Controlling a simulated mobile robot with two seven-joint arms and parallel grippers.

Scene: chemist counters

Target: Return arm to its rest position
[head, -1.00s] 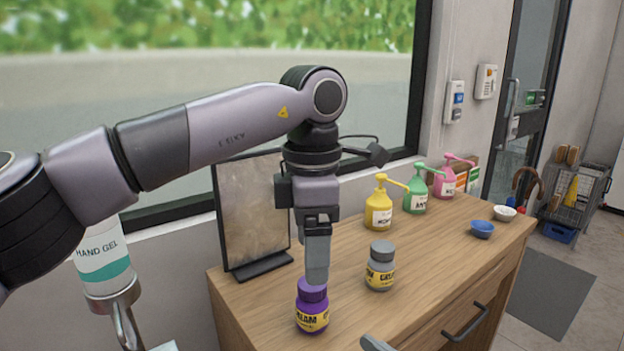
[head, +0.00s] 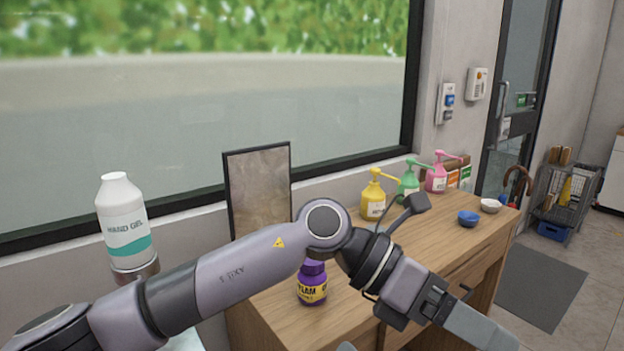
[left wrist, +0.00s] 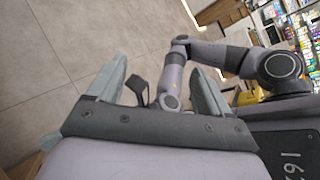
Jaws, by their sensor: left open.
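My left arm (head: 235,262) crosses the head view from the lower left. Its gripper (head: 490,335) points down and right, in front of the wooden counter, clear of the jars. In the left wrist view its two fingers (left wrist: 160,85) are spread with nothing held. A purple-lidded jar (head: 312,287) stands upright on the counter just behind my arm. The grey-lidded jar is hidden behind my arm.
On the counter (head: 283,312) stand yellow (head: 373,203), green (head: 408,185) and pink (head: 436,180) pump bottles, a blue bowl (head: 468,220), a white bowl (head: 490,206) and a framed panel (head: 258,188). Hand gel (head: 124,222) stands left.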

